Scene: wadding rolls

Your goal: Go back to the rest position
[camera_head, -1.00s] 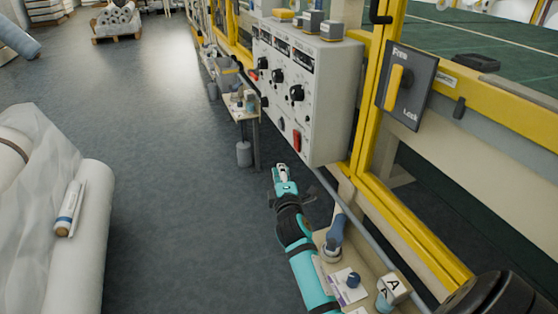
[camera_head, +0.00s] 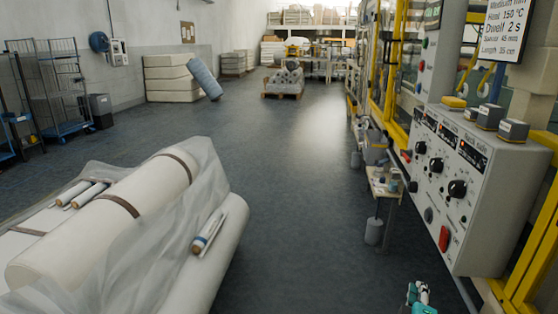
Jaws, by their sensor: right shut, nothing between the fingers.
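My right gripper (camera_head: 418,294) shows at the bottom edge of the head view, right of the middle. It is turquoise and white, shut and empty. It is in front of and below the grey control panel (camera_head: 465,180), with a visible gap between them. Most of my right arm is cut off by the lower edge. My left gripper is not in view.
Wrapped white wadding rolls (camera_head: 130,210) lie at the lower left, with marker-like tubes (camera_head: 209,234) on them. A small side table (camera_head: 384,186) stands beside the machine. The grey floor (camera_head: 270,170) between is clear. Wheeled carts (camera_head: 60,90) stand far left.

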